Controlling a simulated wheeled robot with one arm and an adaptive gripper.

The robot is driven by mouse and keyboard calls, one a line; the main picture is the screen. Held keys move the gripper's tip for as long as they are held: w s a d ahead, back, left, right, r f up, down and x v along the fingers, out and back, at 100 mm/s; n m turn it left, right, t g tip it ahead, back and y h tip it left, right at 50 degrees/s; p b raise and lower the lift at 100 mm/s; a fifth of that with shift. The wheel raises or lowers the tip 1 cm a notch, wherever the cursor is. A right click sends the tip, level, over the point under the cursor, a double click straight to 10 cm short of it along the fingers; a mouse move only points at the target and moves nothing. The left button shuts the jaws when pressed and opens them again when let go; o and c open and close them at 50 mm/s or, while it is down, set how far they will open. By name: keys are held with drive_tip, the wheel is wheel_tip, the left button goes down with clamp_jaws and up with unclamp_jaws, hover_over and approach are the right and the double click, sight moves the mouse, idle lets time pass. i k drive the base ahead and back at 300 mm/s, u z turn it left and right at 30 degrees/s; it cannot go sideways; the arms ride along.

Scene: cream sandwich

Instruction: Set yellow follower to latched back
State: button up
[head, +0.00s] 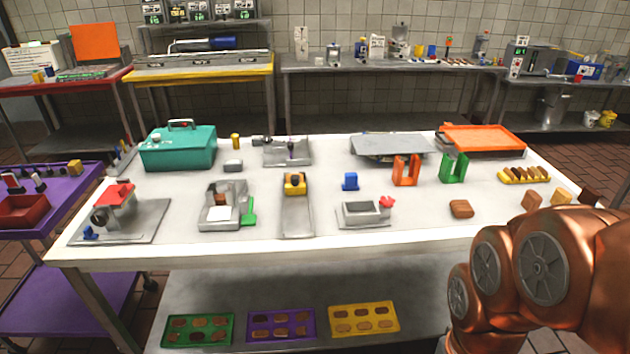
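What looks like the yellow follower (295,189) is a small yellow block with a dark round knob on top. It sits at the far end of a narrow grey metal channel (297,222) in the middle of the white table. The channel in front of it looks empty. Whether a latch holds it is too small to tell. My copper-coloured arm shows at the lower right, well apart from the follower. My gripper is not in view.
Orange (401,171) and green (449,168) upright frames stand farther right. The table front is mostly clear.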

sight(294, 188)
drive_tip(key=z, duration=0.3)
drive_tip(key=i, duration=0.7)
drive_tip(key=u, duration=1.85)
